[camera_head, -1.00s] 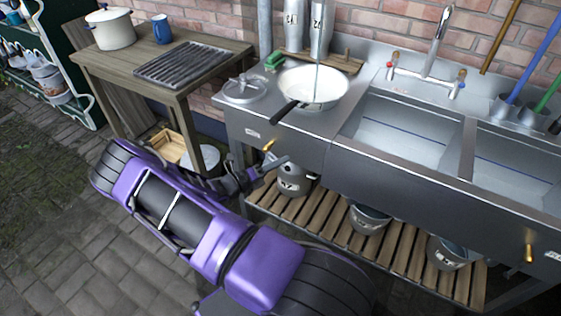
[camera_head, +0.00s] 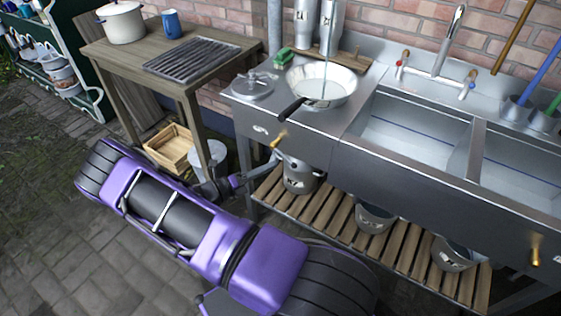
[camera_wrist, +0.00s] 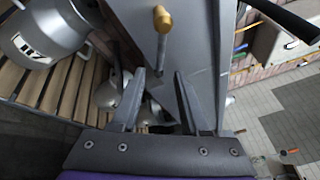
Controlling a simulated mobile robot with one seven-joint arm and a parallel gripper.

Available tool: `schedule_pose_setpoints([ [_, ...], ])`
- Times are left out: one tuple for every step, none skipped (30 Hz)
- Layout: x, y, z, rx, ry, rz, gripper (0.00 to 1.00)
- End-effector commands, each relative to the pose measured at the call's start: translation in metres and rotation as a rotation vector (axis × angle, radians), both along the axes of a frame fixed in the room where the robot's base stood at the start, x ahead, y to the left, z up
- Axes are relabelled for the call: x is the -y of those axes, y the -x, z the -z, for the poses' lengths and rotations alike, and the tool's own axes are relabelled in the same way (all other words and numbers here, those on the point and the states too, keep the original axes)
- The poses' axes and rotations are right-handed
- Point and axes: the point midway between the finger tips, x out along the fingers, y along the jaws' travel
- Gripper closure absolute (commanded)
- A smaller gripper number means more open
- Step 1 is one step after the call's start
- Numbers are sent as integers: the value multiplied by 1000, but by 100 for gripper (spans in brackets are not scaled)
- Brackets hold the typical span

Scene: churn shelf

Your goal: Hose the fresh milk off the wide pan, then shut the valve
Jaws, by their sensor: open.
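The wide pan (camera_head: 340,92) sits on the counter left of the sink, its dark handle toward the front. Its inside looks mostly grey metal, with no clear white layer. A thin vertical stream or line (camera_head: 325,62) comes down into it from above. A brass-tipped valve lever (camera_head: 279,138) sticks out from the counter front below the pan; its brass end (camera_wrist: 162,18) also shows in the wrist view. My gripper (camera_head: 262,172) is just below and left of the lever. In the wrist view my gripper (camera_wrist: 159,75) is open and empty, apart from the brass end.
A milk can (camera_head: 300,177) and buckets (camera_head: 374,217) stand on the slatted shelf below. The sink basins (camera_head: 415,128) are right of the pan. A wooden table (camera_head: 150,47) with a pot stands at left. A second brass lever (camera_head: 535,252) is at far right.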

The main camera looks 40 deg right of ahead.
Motion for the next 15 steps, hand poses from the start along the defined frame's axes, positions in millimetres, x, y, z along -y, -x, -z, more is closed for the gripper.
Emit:
schedule_pose_setpoints([
  [-14,-1,0,0,-2,-5,55],
  [-21,-2,0,0,-3,-4,55],
  [-31,-2,0,0,-2,-3,55],
  [-38,-2,0,0,-3,-4,55],
  [-45,-3,0,0,-3,-4,55],
  [-53,-3,0,1,-2,-3,55],
  [-59,-3,-1,1,-2,-2,55],
  [-64,-3,-1,1,-1,-2,55],
  [-71,-4,-1,1,-2,-3,55],
  [-75,-4,-1,1,-2,-3,55],
  [-79,-4,-1,1,-1,-2,55],
  [-83,-4,-1,1,0,-1,55],
  [-86,-4,-1,0,-1,0,55],
  [-88,-4,-1,0,-1,0,55],
  [-91,-4,-1,-1,-1,-1,55],
])
